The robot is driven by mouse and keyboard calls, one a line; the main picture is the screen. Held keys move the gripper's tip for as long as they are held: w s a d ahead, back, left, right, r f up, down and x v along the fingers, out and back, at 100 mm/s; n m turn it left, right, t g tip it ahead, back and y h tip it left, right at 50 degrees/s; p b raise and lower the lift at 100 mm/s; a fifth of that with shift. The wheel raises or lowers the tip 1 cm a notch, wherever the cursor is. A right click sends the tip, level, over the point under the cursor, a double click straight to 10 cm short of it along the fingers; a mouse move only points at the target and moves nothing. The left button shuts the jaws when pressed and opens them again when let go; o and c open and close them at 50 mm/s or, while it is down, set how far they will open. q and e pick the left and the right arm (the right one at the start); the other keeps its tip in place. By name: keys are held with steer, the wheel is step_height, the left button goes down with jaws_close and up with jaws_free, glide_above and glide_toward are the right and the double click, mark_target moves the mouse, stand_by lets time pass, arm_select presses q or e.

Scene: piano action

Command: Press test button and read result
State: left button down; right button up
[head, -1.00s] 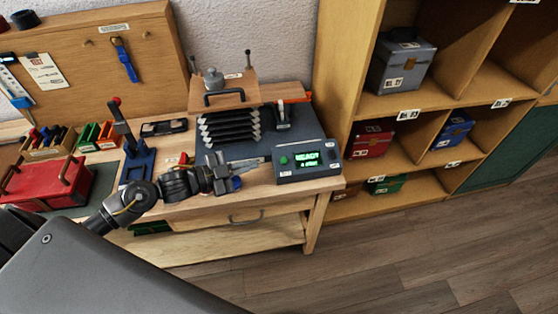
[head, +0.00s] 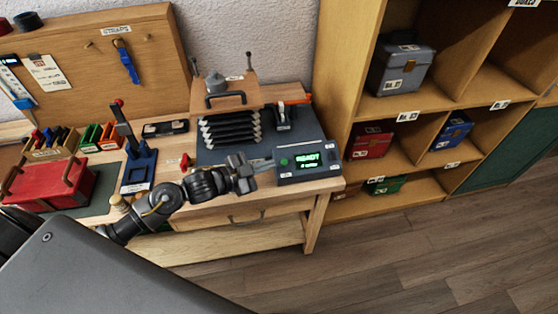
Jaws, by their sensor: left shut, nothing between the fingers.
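The test box (head: 307,174) is a dark grey unit at the right front of the bench. Its green button (head: 284,162) is on the left of its face. Its lit screen (head: 308,160) shows green text that seems to read "READY", with a smaller line below too small to read. My left gripper (head: 262,165) is shut and empty, just left of the test box, its tip pointing at the button side. A small gap seems to lie between tip and button, but I cannot tell exactly. My right gripper is not in view.
A black bellows unit with a wooden top (head: 230,120) stands behind my left gripper. A blue lever press (head: 136,160) and a red toolbox (head: 50,185) stand to the left. A wooden shelf (head: 420,100) with several cases is at the right.

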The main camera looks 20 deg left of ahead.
mark_target(284, 162)
arm_select(q)
steer(key=w+f, duration=0.1)
steer(key=w, duration=0.1)
steer(key=w+d+f+p, duration=0.2)
steer(key=w, duration=0.1)
steer(key=shift+w+d+f, duration=0.1)
steer(key=shift+w+f, duration=0.35)
steer(key=shift+f, duration=0.35)
